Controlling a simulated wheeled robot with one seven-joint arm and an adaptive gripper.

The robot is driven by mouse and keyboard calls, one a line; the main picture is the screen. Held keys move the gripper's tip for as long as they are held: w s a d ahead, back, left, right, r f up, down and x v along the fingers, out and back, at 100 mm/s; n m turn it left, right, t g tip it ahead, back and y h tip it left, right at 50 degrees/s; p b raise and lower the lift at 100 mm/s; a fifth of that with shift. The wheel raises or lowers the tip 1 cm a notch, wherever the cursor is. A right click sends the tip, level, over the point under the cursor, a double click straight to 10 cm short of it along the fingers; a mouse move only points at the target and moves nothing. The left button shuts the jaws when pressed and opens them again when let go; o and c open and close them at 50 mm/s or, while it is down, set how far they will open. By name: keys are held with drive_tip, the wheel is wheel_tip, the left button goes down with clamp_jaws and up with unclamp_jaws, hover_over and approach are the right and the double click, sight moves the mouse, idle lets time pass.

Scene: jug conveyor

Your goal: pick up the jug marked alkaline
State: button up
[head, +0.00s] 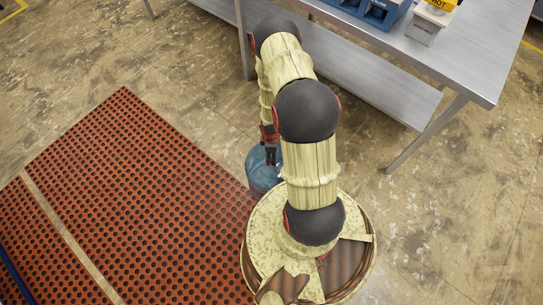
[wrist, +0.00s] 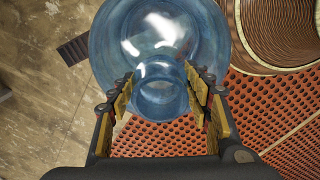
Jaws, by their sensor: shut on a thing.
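A clear blue jug (head: 259,172) stands low beside my base in the head view, partly hidden behind my arm. In the wrist view the jug (wrist: 185,50) fills the top middle, with its neck toward me. My gripper (wrist: 163,88) has its two fingers on either side of the jug's neck, shut on it. In the head view my gripper (head: 270,150) reaches down to the top of the jug. No label on the jug is visible, so I cannot tell its marking.
A red perforated mat (head: 130,190) covers the floor at left. A metal table (head: 470,70) stands at upper right with a lower shelf (head: 370,85). On it are a blue crate (head: 372,12) and a grey box with a yellow sign (head: 428,22). Bare floor lies at lower right.

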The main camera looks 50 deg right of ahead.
clamp_jaws()
drive_tip(key=shift+r, duration=0.1)
idle(0.4)
